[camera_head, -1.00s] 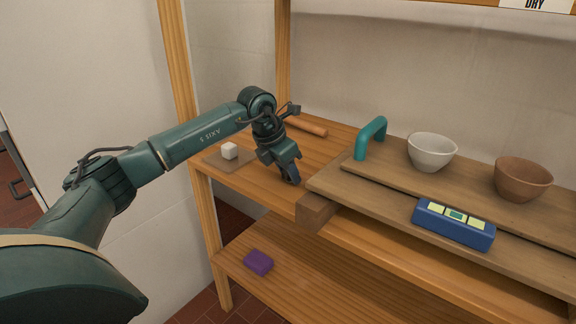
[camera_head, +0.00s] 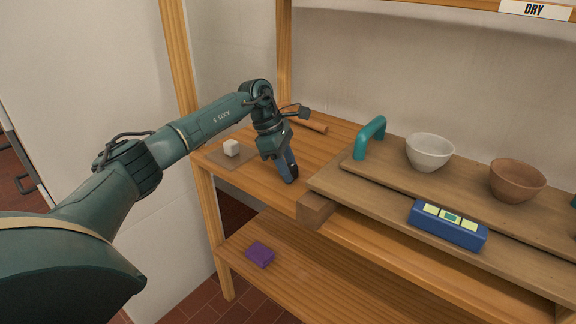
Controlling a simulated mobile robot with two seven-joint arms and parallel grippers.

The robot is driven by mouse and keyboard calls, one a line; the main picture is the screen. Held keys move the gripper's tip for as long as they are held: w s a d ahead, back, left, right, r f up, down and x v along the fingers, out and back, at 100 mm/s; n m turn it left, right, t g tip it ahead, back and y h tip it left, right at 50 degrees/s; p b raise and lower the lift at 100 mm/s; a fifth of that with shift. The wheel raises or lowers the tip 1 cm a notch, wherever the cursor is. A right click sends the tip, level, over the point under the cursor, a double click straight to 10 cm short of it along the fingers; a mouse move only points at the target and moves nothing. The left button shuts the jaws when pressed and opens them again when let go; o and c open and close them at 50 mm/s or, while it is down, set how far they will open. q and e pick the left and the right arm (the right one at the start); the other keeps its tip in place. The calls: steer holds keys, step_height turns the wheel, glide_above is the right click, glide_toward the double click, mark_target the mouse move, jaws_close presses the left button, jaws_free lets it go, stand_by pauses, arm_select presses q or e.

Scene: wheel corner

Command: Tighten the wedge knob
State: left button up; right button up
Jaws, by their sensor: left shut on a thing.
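My left gripper (camera_head: 289,177) points down at the left end of the long board (camera_head: 385,202), just above the shelf top. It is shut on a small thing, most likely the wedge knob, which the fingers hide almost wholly. A wooden block (camera_head: 314,208), perhaps the wedge, sits under the board's left end, just right of and nearer than the fingertips. A blue level (camera_head: 447,231) with pale green vials lies on the board. My right gripper is not in view.
A teal handle (camera_head: 370,138), a white bowl (camera_head: 429,151) and a brown bowl (camera_head: 516,179) stand on the upper board. A white cube (camera_head: 231,147) sits on a brown mat left of my gripper. A wooden rod (camera_head: 309,125) lies behind. A purple block (camera_head: 260,254) is on the lower shelf.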

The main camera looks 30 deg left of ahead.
arm_select(q)
steer(key=shift+w+r+m, duration=0.1)
steer(key=shift+r+m, duration=0.05)
steer(key=shift+m, duration=0.45)
steer(key=shift+g, duration=0.3)
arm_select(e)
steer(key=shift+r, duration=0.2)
arm_select(q)
steer(key=o, duration=1)
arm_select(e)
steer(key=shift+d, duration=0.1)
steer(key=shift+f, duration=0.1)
arm_select(q)
steer(key=p+v, duration=0.1)
steer(key=v, duration=1.2)
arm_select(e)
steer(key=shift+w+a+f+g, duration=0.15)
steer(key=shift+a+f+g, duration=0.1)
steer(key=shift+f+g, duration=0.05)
